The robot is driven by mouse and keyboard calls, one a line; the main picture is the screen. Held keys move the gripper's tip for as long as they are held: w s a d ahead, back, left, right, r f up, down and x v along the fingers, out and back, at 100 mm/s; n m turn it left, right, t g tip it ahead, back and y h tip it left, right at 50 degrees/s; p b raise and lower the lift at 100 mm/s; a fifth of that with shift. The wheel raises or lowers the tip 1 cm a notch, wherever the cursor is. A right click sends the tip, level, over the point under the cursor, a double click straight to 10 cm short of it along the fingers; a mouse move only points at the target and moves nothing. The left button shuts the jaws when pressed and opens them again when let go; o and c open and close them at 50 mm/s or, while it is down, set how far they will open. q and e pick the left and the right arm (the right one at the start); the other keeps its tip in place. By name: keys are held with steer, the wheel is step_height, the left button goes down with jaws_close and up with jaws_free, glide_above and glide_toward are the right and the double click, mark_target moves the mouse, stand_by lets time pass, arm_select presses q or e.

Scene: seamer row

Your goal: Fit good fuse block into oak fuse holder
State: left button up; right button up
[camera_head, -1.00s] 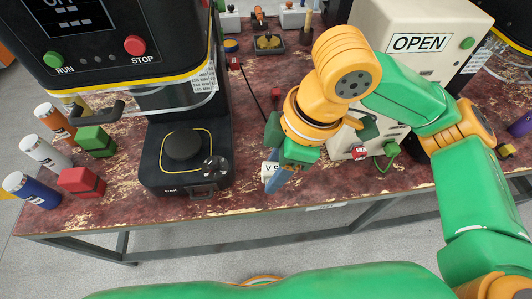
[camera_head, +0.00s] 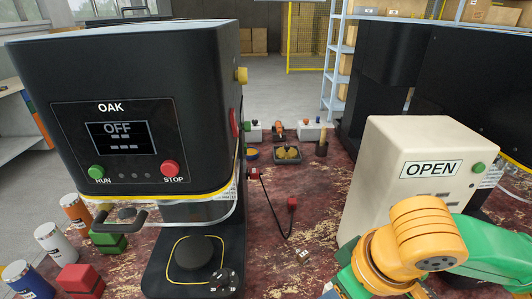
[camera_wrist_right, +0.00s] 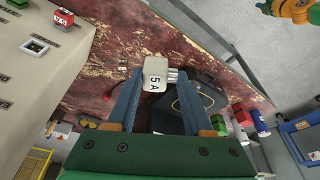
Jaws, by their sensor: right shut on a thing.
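My right gripper (camera_wrist_right: 157,88) is shut on a cream fuse block (camera_wrist_right: 154,72) marked "5 A", with metal prongs at one side, in the right wrist view. In the head view my right arm (camera_head: 412,240) is at the lower right, in front of the cream box, and the block is hidden. The black machine (camera_head: 140,110) labelled OAK stands at the left, its screen reading OFF. I cannot make out its fuse holder for certain. A small pale block (camera_head: 304,256) lies on the table right of the machine. My left gripper is not in view.
The cream box (camera_head: 420,165) marked OPEN stands at the right. Cans and red and green blocks (camera_head: 80,280) stand at the left. The middle of the worn red table is fairly clear.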

steer(key=d+m, duration=0.2)
steer(key=m, duration=0.1)
steer(key=d+m+h, duration=0.1)
steer(key=d+m, duration=0.1)
steer(key=m, duration=0.1)
steer(key=shift+r+h, duration=0.1)
steer(key=shift+h, duration=0.2)
steer(key=s+a+r+n+y, duration=0.2)
steer(key=a+r+n, duration=0.1)
steer(key=a+n, duration=0.4)
steer(key=a, duration=0.3)
steer(key=shift+a+r+n, duration=0.15)
steer(key=shift+a+n, duration=0.25)
steer(key=a+f+n, duration=0.1)
steer(key=n, duration=0.1)
steer(key=w+a+f+n+g, duration=0.1)
steer(key=a+f+n, duration=0.1)
steer(key=shift+w+a+f+n+y, duration=0.1)
steer(key=shift+f+n+y, duration=0.05)
steer(key=shift+n+y, duration=0.2)
